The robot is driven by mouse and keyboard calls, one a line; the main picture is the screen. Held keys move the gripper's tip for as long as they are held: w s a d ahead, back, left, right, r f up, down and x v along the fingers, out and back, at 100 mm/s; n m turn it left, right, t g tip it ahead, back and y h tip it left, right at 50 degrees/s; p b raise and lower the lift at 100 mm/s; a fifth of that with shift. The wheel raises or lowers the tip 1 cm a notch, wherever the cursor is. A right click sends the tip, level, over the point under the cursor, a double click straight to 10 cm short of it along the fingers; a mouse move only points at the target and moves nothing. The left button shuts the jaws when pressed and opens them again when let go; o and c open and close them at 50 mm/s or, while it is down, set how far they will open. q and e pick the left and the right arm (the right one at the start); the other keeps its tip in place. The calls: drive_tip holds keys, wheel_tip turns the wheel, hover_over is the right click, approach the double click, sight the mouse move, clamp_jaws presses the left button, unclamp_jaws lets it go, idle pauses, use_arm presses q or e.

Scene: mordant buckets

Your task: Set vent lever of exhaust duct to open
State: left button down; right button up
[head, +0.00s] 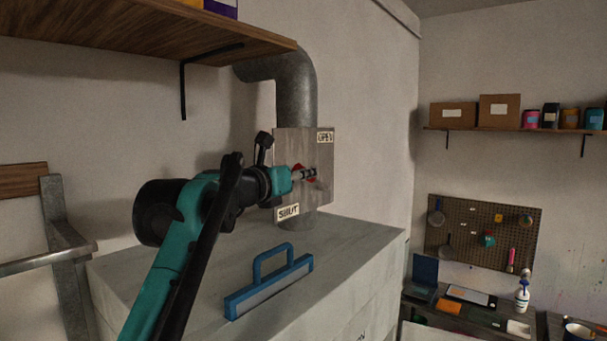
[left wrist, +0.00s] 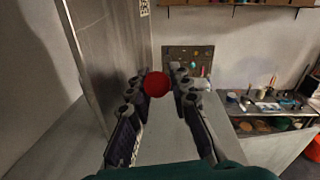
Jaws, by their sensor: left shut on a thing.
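The exhaust duct (head: 297,90) is a grey elbow pipe running down behind a grey plate (head: 322,155). The plate has an OPEN label (head: 325,137) at its upper right and a SHUT label (head: 288,212) at its lower left. The vent lever (head: 312,180) shows only as red bits around my fingers; the rest is hidden. In the left wrist view its round red knob (left wrist: 157,84) sits between the fingertips. My left gripper (head: 306,173) is shut on it in front of the plate's middle, also seen in the left wrist view (left wrist: 162,82). My right gripper is out of view.
A grey cabinet top (head: 215,275) lies below the plate, with a blue-handled tool (head: 270,283) on it. A wooden shelf (head: 130,35) overhangs at upper left. A pegboard (head: 470,230) and a cluttered desk (head: 480,312) stand at right.

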use_arm(q)
drive_tip(key=shift+w+d+r+g, duration=0.15)
drive_tip(key=shift+w+r+g, duration=0.15)
drive_tip(key=shift+r, duration=0.3)
drive_tip(key=shift+d+g+y, duration=0.1)
drive_tip(key=shift+g+y, duration=0.2)
drive_tip(key=c, duration=1.4)
unclamp_jaws()
drive_tip(key=shift+o, duration=0.2)
drive_tip(key=v, duration=1.2)
drive_tip(key=shift+w, duration=0.1)
